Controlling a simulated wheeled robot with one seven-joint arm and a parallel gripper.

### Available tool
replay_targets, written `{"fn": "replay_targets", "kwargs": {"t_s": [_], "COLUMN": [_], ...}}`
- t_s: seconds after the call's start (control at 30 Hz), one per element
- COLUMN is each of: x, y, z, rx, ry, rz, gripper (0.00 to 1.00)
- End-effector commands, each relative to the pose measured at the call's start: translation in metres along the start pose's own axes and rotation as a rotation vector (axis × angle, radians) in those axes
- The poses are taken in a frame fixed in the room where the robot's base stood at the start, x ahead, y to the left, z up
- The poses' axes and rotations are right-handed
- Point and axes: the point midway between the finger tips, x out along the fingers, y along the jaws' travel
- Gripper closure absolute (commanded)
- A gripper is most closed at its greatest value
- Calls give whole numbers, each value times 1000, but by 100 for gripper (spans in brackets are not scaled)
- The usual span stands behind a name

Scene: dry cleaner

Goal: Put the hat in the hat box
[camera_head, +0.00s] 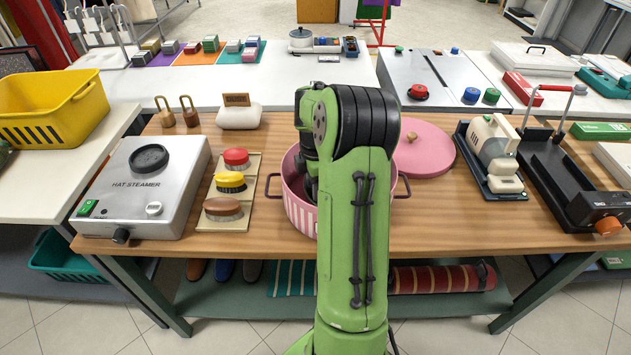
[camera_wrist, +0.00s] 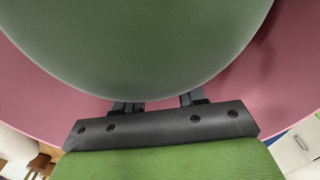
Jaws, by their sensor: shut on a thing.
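The pink hat box (camera_head: 301,210) stands open on the wooden table, with stripes on its wall and dark handles at its sides. Its round pink lid (camera_head: 424,150) lies on the table to the right. A dark green rounded thing, the hat (camera_wrist: 140,45), fills most of the wrist view, with the pink of the box (camera_wrist: 285,75) around it. My gripper (camera_wrist: 157,105) is shut on the hat at its near edge. In the head view my green arm reaches over the box and hides the gripper and the hat. I cannot tell whether the hat touches the box floor.
A hat steamer (camera_head: 145,187) and a board of brushes (camera_head: 230,192) stand left of the box. A white hand-held device (camera_head: 493,150) and a black press (camera_head: 565,175) stand on the right. Bare wood (camera_head: 455,215) shows at the front right.

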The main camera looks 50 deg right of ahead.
Motion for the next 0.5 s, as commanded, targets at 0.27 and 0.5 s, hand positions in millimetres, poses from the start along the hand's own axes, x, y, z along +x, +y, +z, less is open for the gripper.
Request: {"fn": "replay_targets", "kwargs": {"t_s": [0.27,0.5], "x": [3,3], "y": [0,0], "z": [0,0], "rx": [1,1], "ry": [0,0], "rz": [0,0], "gripper": [98,34]}}
